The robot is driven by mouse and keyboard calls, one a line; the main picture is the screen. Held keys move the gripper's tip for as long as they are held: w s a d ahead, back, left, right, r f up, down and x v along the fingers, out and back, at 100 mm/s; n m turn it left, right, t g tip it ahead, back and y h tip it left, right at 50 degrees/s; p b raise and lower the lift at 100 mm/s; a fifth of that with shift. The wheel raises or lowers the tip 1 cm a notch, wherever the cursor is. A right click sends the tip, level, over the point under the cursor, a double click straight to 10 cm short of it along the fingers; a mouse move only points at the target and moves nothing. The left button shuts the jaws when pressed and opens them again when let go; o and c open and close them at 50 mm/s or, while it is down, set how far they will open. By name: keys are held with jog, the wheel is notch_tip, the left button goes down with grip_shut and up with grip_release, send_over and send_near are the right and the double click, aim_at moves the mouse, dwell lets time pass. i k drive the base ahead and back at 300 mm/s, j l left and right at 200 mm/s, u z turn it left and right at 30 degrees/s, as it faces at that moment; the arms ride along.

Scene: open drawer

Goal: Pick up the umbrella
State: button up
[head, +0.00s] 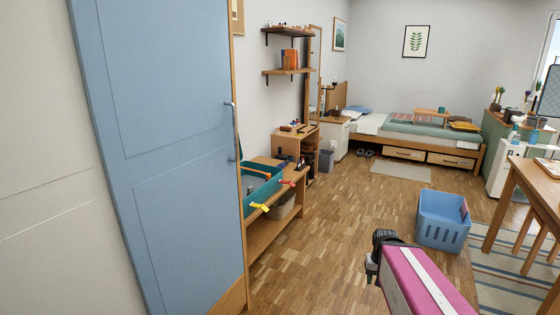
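I cannot make out an umbrella in the head view. The end of my arm shows at the lower right, with a pink and white link and a dark part at its tip. My gripper (373,268) seems to be this dark part, held above the wooden floor. Its fingers are too small and dark to tell whether they are open or shut. I see nothing clearly held in it.
A blue basket (443,222) stands on the floor just beyond my arm, near a striped rug (510,283) and wooden table (538,190). A low wooden bench (272,232) runs along the wall beyond the blue door (160,150).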

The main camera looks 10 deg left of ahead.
aim_at(282, 164)
jog(key=u, duration=0.7)
jog(key=i+u, duration=0.1)
jog(key=u, duration=0.6)
jog(key=l+u, duration=0.1)
jog(key=u, duration=0.6)
jog(key=l+u, duration=0.1)
jog(key=u, duration=0.6)
jog(key=l+u, duration=0.1)
jog(key=u, duration=0.6)
jog(key=l+u, duration=0.1)
jog(key=u, duration=1.3)
jog(key=k+u, duration=0.1)
jog(key=u, duration=0.6)
jog(key=k+l+u, duration=0.15)
jog(key=k, duration=0.15)
jog(key=k+l+u, duration=0.15)
jog(key=k, duration=0.15)
jog(key=k+j, duration=0.1)
jog(key=k, duration=1.55)
jog(key=k+j, duration=0.1)
jog(key=k, duration=1.5)
